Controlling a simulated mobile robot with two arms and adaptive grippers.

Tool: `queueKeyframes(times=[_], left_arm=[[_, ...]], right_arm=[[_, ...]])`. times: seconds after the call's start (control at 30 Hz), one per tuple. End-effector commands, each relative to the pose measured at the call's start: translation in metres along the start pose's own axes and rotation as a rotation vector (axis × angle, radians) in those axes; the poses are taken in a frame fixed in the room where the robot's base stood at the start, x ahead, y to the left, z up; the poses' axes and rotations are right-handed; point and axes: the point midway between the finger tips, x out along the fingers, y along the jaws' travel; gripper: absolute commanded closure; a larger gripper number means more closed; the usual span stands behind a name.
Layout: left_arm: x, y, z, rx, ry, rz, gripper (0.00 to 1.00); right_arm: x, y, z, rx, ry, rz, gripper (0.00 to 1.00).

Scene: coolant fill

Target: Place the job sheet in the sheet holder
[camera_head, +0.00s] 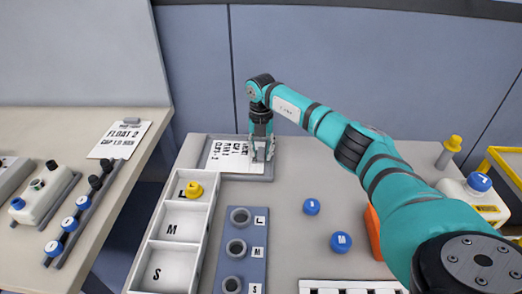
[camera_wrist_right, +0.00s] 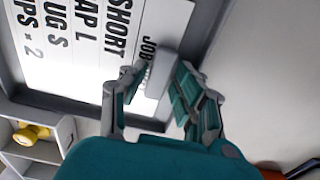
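The job sheet (camera_head: 229,155) is white with black print and lies flat within the dark-rimmed sheet holder (camera_head: 245,177) at the back left of the table. In the right wrist view the sheet (camera_wrist_right: 85,45) shows inside the holder's rim (camera_wrist_right: 75,109), with a grey clip block at its near edge. My right gripper (camera_head: 262,156) points down over the right end of the sheet. In the wrist view its fingers (camera_wrist_right: 163,80) stand on both sides of the clip block and look closed on it. Whether the sheet touches the holder's floor is hard to tell. My left gripper is not in view.
A white bin (camera_head: 168,243) marked L, M, S stands in front of the holder, a yellow plug (camera_head: 194,189) in its L part. A blue rack (camera_head: 258,265) is beside it. Blue caps (camera_head: 311,207) lie to the right. Another sheet (camera_head: 120,137) lies on the left bench.

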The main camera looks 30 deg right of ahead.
Motion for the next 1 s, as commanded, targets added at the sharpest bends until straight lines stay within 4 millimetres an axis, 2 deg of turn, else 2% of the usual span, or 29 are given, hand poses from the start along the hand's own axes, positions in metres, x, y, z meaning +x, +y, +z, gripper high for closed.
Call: queueKeyframes(times=[0.17,0.4,0.6,0.73,1.0], left_arm=[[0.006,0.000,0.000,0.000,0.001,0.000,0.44],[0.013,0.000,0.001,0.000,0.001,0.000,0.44],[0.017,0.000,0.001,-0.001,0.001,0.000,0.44],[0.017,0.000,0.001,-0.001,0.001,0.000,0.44],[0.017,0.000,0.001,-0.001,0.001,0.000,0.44]], right_arm=[[-0.028,0.000,0.002,0.001,-0.006,0.005,0.69],[-0.080,0.001,0.001,0.000,-0.005,0.004,0.69],[-0.110,0.000,0.001,0.001,-0.003,0.002,0.69],[-0.118,0.000,0.000,0.001,-0.002,0.002,0.69],[-0.120,0.000,0.000,0.000,-0.001,0.001,0.69]])
